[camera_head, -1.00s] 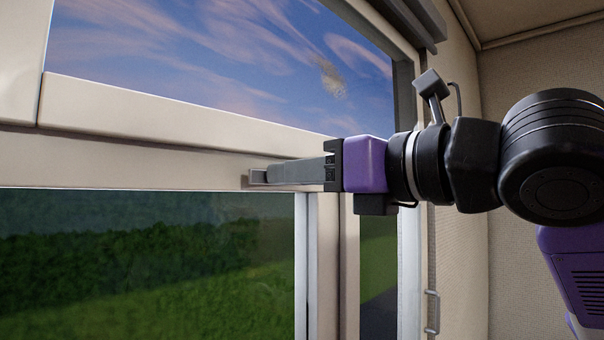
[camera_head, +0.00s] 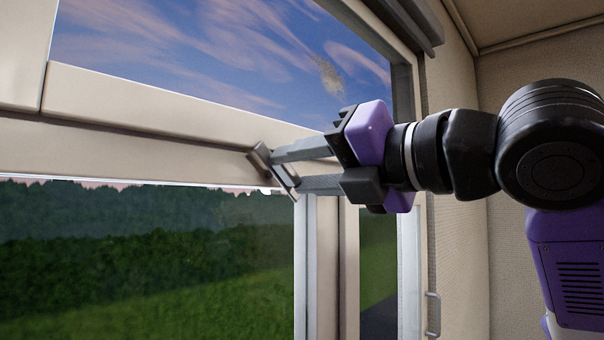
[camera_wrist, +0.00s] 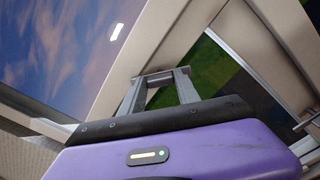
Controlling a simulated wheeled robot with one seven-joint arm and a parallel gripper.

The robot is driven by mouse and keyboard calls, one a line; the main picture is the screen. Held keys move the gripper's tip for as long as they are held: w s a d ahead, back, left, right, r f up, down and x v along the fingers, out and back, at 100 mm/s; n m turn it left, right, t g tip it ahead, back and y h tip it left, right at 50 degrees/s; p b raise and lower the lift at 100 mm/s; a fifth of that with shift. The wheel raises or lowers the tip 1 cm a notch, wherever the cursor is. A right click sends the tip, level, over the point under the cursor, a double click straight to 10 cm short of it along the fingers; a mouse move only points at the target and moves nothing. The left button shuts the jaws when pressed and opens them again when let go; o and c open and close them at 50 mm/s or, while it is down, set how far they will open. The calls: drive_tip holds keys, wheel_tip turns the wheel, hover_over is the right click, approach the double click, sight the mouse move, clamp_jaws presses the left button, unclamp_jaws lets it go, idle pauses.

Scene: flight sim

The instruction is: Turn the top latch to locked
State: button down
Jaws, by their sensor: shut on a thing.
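The top latch (camera_head: 273,170) is a small grey bar on the beige window frame, just below the upper pane, and sits tilted from upper left to lower right. My gripper (camera_head: 276,171) reaches it from the right, its two grey fingers set apart and closed on the latch's ends. The gripper body is rolled, one finger above the other. In the wrist view the latch (camera_wrist: 157,74) spans between the tips of my gripper (camera_wrist: 158,80). The fingertips partly hide the latch.
The beige window crossbar (camera_head: 130,150) runs behind the latch. Upright frame posts (camera_head: 318,260) stand below it. A small grey handle (camera_head: 432,314) is on the right wall edge. The space left of the latch is clear.

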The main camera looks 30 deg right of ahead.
drive_tip(key=m, duration=0.4)
drive_tip(key=shift+f+m+b, duration=0.1)
drive_tip(key=shift+m+b, duration=0.2)
drive_tip(key=shift+b, duration=0.1)
drive_tip(key=m, duration=0.4)
drive_tip(key=shift+m, duration=0.4)
drive_tip(key=shift+d, duration=0.1)
drive_tip(key=c, duration=0.9)
unclamp_jaws()
